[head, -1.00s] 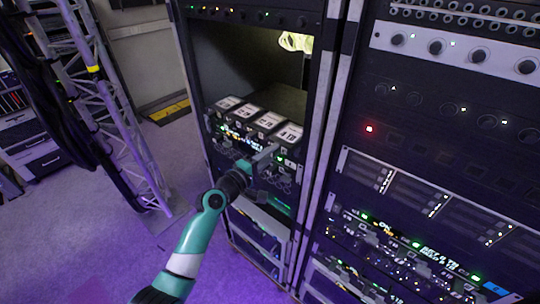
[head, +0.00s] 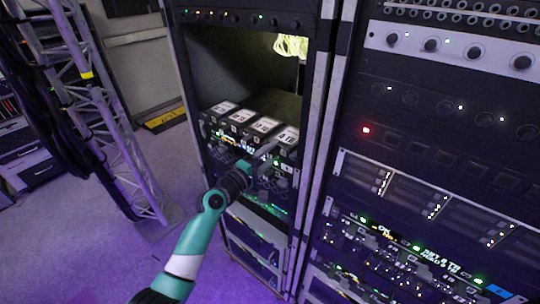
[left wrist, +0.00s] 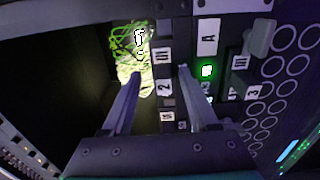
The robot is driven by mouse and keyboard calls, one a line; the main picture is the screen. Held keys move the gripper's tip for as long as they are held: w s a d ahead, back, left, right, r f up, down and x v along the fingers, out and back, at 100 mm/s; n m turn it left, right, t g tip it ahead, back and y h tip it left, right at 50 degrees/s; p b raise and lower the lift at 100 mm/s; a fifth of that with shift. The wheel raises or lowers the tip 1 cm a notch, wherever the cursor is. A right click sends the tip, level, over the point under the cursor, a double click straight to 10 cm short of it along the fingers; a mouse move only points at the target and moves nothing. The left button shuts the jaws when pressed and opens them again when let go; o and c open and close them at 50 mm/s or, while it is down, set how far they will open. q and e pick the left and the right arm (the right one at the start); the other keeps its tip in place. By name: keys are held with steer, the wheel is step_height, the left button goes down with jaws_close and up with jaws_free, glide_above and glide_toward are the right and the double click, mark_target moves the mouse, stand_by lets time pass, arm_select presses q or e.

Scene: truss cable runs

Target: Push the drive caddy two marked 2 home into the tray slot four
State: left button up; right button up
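A row of drive caddies with white top labels, including the rightmost caddy (head: 288,136), sits at the front of the tray in the left rack's open bay. In the left wrist view a narrow dark front with a white label marked 2 (left wrist: 165,86) lies between my finger lines. My left gripper (head: 266,151) is at the right end of the row, in front of it. In the left wrist view its two fingers (left wrist: 160,72) are apart, with a gap beside the marked front. How far the caddy is seated and the slot number are not legible. My right gripper is out of view.
Yellow-green cables (head: 291,46) hang at the back of the dark bay. A second rack (head: 440,150) with lit panels stands at the right. A truss with black cables (head: 100,100) stands at the left. Floor between truss and rack is clear.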

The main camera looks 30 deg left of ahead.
arm_select(q)
steer(key=shift+f, duration=0.1)
steer(key=shift+s, duration=0.3)
steer(key=s+p, duration=0.2)
steer(key=s, duration=0.9)
steer(key=shift+a+p, duration=0.35)
steer(key=shift+p, duration=0.05)
steer(key=shift+d, duration=0.1)
